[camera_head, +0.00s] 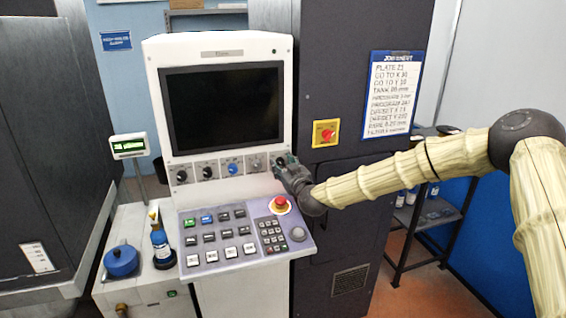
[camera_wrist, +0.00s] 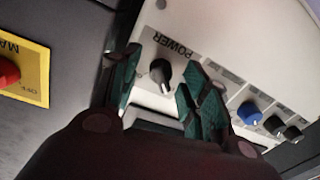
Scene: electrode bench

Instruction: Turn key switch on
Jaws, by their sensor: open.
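The switch marked POWER (camera_wrist: 161,74) shows in the wrist view as a dark knob with a lighter grip on a pale panel. My gripper (camera_wrist: 157,70) is open, with a green-padded finger on each side of the switch. The switch appears between the fingers; I cannot tell whether they touch it.
A blue knob (camera_head: 232,169) and black knobs (camera_head: 207,172) lie along the same panel. A red knob on a yellow plate (camera_head: 326,133) is to the right. Below are a keypad panel (camera_head: 215,257) and a red emergency button (camera_head: 280,204). A blue bottle (camera_head: 162,245) stands at left.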

